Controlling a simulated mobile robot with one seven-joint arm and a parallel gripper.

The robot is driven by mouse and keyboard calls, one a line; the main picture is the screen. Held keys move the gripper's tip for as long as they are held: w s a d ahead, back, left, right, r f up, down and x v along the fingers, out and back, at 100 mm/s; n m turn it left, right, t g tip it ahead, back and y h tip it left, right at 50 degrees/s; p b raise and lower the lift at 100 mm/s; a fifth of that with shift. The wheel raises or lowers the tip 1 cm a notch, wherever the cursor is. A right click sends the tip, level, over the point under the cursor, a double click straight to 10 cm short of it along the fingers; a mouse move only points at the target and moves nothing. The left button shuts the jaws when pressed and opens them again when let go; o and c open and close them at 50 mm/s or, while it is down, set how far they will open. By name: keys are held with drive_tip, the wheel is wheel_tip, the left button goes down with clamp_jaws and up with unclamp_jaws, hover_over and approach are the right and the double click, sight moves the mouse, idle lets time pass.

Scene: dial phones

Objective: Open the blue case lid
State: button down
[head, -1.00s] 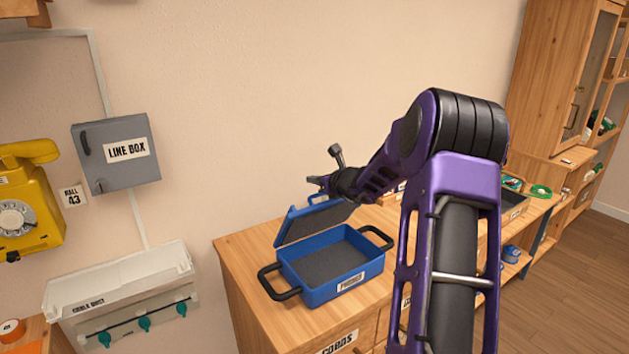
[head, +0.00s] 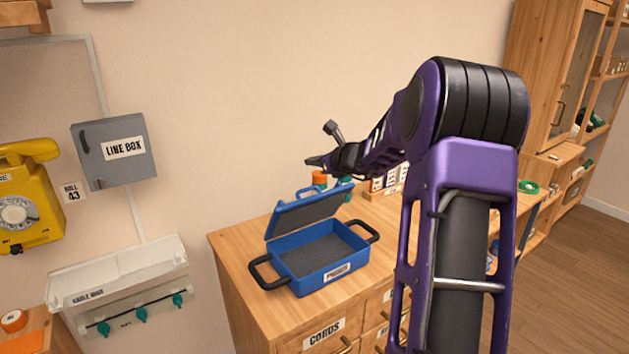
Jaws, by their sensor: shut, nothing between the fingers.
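The blue case (head: 334,275) sits on the wooden cabinet top, with black side handles and a dark, empty-looking inside. Its blue lid (head: 306,213) stands raised at the back, tilted up from the hinge side. My gripper (head: 311,161) is shut and empty. It is in the air above and a little right of the lid's upper edge, apart from it in the picture. My purple arm comes in from the right.
An orange-capped item (head: 319,180) and small labelled boxes (head: 388,181) stand behind the case. A grey line box (head: 115,151) and a yellow dial phone (head: 27,199) hang on the wall at left.

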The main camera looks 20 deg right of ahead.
sight(306, 189)
drive_tip(key=s+d+f+n+g+h+b, duration=0.15)
drive_tip(key=s+n+g+b, duration=0.35)
drive_tip(key=n, duration=1)
drive_tip(key=shift+t+y, duration=0.25)
drive_tip(key=shift+t, duration=0.25)
drive_tip(key=x, duration=0.6)
drive_tip(key=s+f+b+x, duration=0.1)
drive_tip(key=x, duration=0.2)
drive_tip(key=shift+a, duration=0.25)
drive_tip(key=shift+w+r+p, duration=0.1)
drive_tip(key=shift+r+p, duration=0.05)
drive_tip(key=shift+p, duration=0.2)
drive_tip(key=shift+w+r+p, duration=0.1)
drive_tip(key=shift+p, duration=0.35)
drive_tip(key=shift+w+g+p, duration=0.25)
drive_tip(key=shift+g+p, duration=0.05)
drive_tip(key=shift+w+a+p, duration=0.1)
drive_tip(key=shift+p, duration=0.25)
